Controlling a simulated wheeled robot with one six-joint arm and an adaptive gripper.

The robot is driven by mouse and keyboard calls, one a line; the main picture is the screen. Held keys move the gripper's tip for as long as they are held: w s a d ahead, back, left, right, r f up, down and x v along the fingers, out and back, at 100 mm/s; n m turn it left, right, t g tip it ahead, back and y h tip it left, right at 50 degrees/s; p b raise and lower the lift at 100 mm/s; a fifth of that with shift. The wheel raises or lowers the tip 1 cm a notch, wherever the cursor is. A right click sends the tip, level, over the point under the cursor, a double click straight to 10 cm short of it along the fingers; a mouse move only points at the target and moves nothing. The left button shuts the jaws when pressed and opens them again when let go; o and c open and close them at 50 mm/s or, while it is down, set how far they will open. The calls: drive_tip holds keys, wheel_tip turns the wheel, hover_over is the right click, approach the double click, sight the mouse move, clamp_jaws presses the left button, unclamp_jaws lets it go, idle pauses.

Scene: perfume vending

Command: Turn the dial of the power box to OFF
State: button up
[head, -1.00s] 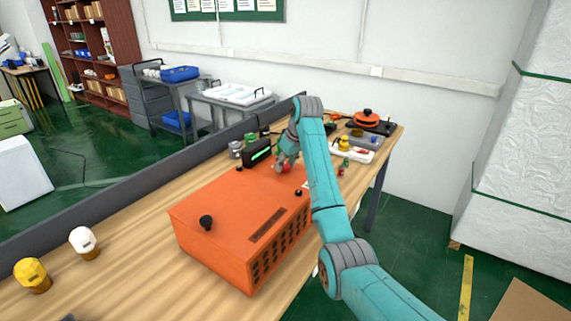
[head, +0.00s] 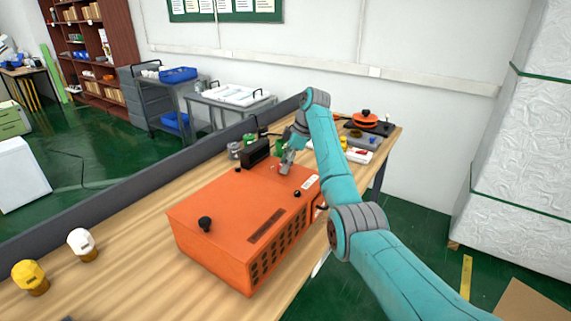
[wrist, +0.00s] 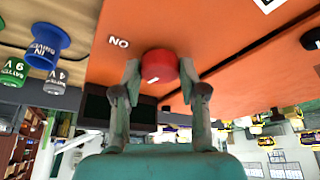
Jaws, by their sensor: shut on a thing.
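The orange power box (head: 235,205) stands on the wooden table. Its red dial (wrist: 160,64) shows in the wrist view, with a white mark on its near face, beside a white ON label (wrist: 118,42) that appears upside down. My gripper (head: 287,165) points down at the far end of the box top. In the wrist view my gripper (wrist: 159,76) has a finger on each side of the dial and is shut on it. In the head view the fingers mostly hide the dial. An OFF label is not visible.
Black knobs (head: 205,223) stick up from the box top, another (head: 297,194) near its right edge. A black device (head: 255,152) stands close behind the box. Yellow (head: 31,275) and white (head: 82,243) small objects stand at left.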

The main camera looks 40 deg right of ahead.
drive_tip(key=shift+n+g, duration=0.5)
drive_tip(key=shift+n, duration=0.6)
drive_tip(key=shift+w, duration=0.1)
drive_tip(key=o, duration=1.1)
drive_tip(key=shift+o, duration=0.2)
drive_tip(key=shift+r, duration=0.1)
drive_tip(key=v, duration=0.5)
drive_tip(key=shift+d, duration=0.25)
drive_tip(key=s+d, duration=0.5)
drive_tip(key=d, duration=0.5)
drive_tip(key=shift+d, duration=0.35)
